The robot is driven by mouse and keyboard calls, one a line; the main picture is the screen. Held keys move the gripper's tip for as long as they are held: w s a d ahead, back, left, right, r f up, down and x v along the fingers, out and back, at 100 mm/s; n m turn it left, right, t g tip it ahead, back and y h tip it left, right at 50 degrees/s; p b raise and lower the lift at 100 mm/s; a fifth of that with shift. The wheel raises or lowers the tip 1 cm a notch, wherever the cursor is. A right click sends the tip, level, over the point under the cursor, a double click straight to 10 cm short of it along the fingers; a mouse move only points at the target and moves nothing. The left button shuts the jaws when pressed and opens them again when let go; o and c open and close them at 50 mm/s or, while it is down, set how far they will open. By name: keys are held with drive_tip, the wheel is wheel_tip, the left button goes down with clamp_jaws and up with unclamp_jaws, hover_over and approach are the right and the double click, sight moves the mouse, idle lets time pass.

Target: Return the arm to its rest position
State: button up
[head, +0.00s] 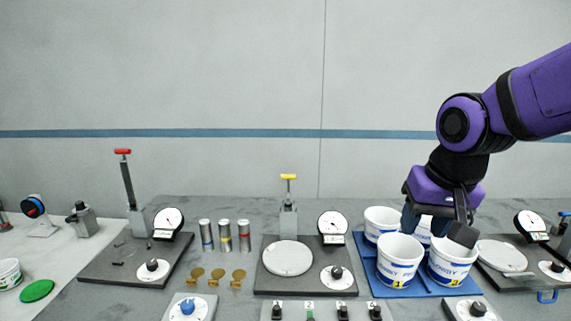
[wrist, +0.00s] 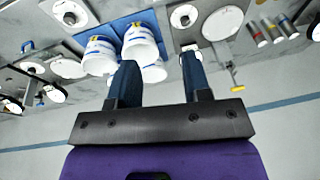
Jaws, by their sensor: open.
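My arm comes in from the right in the head view, with a purple and black wrist. My gripper (head: 436,228) points down at the white tubs on a blue mat (head: 410,288). Its fingers are apart. In the wrist view my gripper (wrist: 159,62) shows two separated dark blue fingers with nothing clamped between them. A front tub (head: 398,268), a right tub (head: 445,272) and a rear tub (head: 380,222) stand near the fingers. One finger overlaps the right tub's rim in the picture; I cannot tell if they touch.
A middle station has a round plate (head: 288,258), a dial gauge (head: 332,227) and a yellow-handled post (head: 288,205). Several metal cylinders (head: 225,236) stand to its left. A red-handled press (head: 128,185) is farther left. Another dial station (head: 531,226) lies right. The space above the bench's left half is clear.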

drive_tip(key=s+d+r+t, duration=0.1)
drive_tip(key=s+d+r, duration=0.1)
drive_tip(key=s+d, duration=0.2)
drive_tip(key=s+d+r+n+t, duration=0.1)
drive_tip(key=s+d+r, duration=0.2)
drive_tip(key=s, duration=0.4)
drive_tip(key=shift+d+r+h, duration=0.35)
drive_tip(key=shift+d+h, duration=0.05)
drive_tip(key=shift+d, duration=0.05)
